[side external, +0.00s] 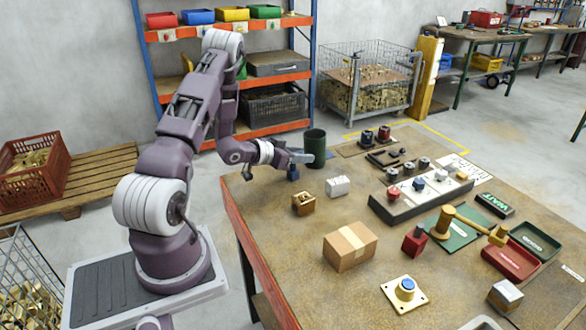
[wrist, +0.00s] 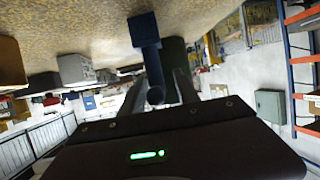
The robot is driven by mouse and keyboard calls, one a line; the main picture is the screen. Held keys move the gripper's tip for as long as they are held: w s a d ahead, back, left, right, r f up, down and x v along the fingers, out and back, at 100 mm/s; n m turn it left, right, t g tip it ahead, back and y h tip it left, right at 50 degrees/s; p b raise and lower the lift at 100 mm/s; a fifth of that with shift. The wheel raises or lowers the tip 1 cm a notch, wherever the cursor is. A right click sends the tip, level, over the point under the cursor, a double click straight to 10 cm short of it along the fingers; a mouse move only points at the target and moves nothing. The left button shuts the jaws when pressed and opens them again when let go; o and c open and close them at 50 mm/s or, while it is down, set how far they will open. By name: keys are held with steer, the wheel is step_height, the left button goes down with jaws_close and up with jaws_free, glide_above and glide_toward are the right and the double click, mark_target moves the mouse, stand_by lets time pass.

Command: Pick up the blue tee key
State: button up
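The blue tee key (side external: 293,173) is at the far left edge of the table, just below my gripper (side external: 302,157). In the wrist view, the dark blue tee key (wrist: 145,32) stands upside down in the picture, its block toward the tabletop and its bar end toward the camera. My gripper's fingers (wrist: 160,78) are apart, one on each side of the key's bar. Whether either finger touches the bar cannot be told. The key appears to be at table height, but its contact with the table is not clear.
A dark green cup (side external: 315,148) stands close behind my gripper. A brown block (side external: 303,204) and a white block (side external: 338,187) lie nearby on the table (side external: 290,235). A cardboard box (side external: 350,246) stands nearer the front. The tabletop left of the box is clear.

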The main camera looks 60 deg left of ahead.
jaws_close()
stand_by(1.2)
